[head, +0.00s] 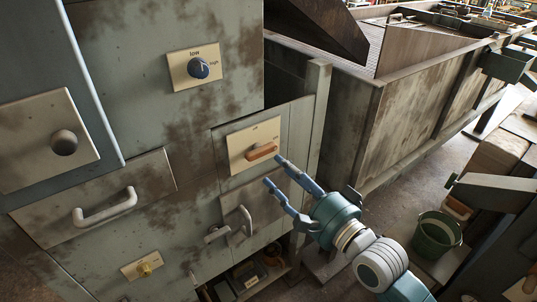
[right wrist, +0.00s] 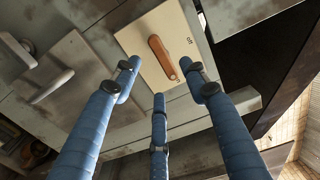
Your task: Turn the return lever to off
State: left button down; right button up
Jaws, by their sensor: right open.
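An orange-brown lever (head: 262,151) sits on a cream plate (head: 239,146) on the grey-green machine front, lying nearly level in the head view. In the right wrist view the lever (right wrist: 162,57) lies aslant on its plate (right wrist: 135,38), with small lettering that seems to read "off" beside it. My right gripper (head: 274,172) is open and empty, with its blue fingers pointing at the plate from the lower right. In the right wrist view the fingertips (right wrist: 160,78) are spread around the lever's lower end, apparently short of it. My left gripper is not in view.
A door handle (head: 246,221) is just below the lever plate. A green bucket (head: 437,234) stands at right.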

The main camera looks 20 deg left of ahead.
aim_at(264, 155)
jog(key=x, duration=0.5)
jog(key=shift+w+p, duration=0.25)
jog(key=shift+p, duration=0.05)
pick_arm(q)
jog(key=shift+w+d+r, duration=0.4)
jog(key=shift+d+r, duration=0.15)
pick_arm(e)
jog(key=x, duration=0.2)
jog(key=shift+w+a, duration=0.25)
jog(key=shift+c, duration=0.2)
jog(key=c, duration=0.9)
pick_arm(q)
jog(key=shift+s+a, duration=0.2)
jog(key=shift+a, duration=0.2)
pick_arm(e)
jog(key=shift+f, duration=0.1)
grip_shut()
